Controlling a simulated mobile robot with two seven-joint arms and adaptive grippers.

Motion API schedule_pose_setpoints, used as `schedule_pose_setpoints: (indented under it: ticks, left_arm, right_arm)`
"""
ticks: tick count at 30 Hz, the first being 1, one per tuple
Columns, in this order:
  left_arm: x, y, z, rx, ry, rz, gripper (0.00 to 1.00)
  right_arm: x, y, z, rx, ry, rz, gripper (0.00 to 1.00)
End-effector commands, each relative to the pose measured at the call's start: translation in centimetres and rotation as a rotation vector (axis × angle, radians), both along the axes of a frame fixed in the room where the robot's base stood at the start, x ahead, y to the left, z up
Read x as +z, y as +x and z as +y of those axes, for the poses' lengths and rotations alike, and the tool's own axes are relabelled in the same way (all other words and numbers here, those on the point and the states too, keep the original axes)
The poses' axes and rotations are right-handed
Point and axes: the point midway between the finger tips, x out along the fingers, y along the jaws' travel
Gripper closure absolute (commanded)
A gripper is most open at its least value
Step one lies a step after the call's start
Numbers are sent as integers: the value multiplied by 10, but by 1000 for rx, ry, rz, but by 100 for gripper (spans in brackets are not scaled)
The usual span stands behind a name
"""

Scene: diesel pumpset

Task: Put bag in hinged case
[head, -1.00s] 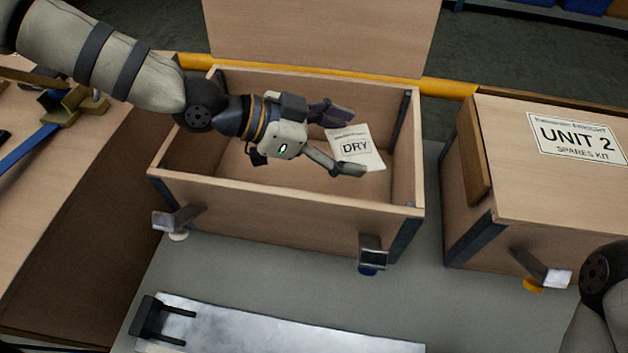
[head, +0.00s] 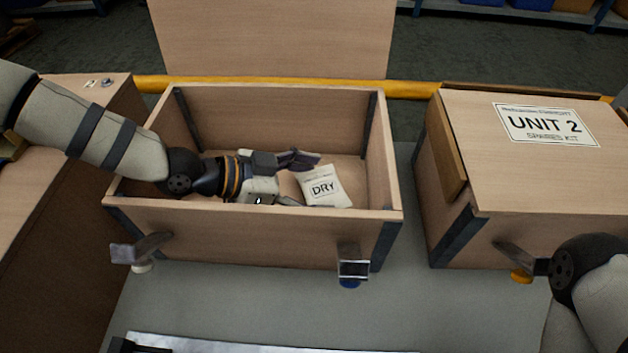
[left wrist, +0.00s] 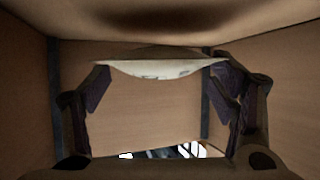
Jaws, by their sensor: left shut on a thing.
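The bag (head: 325,187) is a small white packet marked DRY, inside the open hinged case. The case is a pale wooden box with a front wall (head: 240,232) and dark corner strips; its lid (head: 270,38) stands up at the back. My left gripper (head: 306,181) reaches into the case from the left and is shut on the bag. The front wall hides part of the lower finger. In the left wrist view the bag (left wrist: 160,69) spans between the two fingers, with the case walls around. Whether the bag touches the floor is unclear. My right gripper is out of view.
A closed wooden case labelled UNIT 2 (head: 515,165) stands to the right, with a gap between the cases. Two latches, left (head: 138,250) and right (head: 352,266), hang on the open case's front. A yellow rail (head: 425,90) runs behind. A metal plate (head: 270,345) lies in front.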

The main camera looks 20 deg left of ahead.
Motion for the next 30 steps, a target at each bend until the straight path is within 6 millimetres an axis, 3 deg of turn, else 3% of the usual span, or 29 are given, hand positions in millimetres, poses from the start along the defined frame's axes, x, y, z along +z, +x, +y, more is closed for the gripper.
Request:
schedule_pose_setpoints:
  ticks: [4,5,7,17,20,30]
  left_arm:
    - [-2,0,0,0,0,-1,53]
    - [-2,0,0,0,0,0,18]
    - [-2,0,0,0,0,0,2]
    - [-1,0,0,0,0,0,2]
    - [13,1,0,1,0,-3,2]
    - [46,-29,51,2,1,-6,2]
  right_arm:
    - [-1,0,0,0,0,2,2]
    - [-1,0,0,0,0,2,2]
    - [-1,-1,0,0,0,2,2]
    - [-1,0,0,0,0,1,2]
    - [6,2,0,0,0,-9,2]
    - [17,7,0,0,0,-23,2]
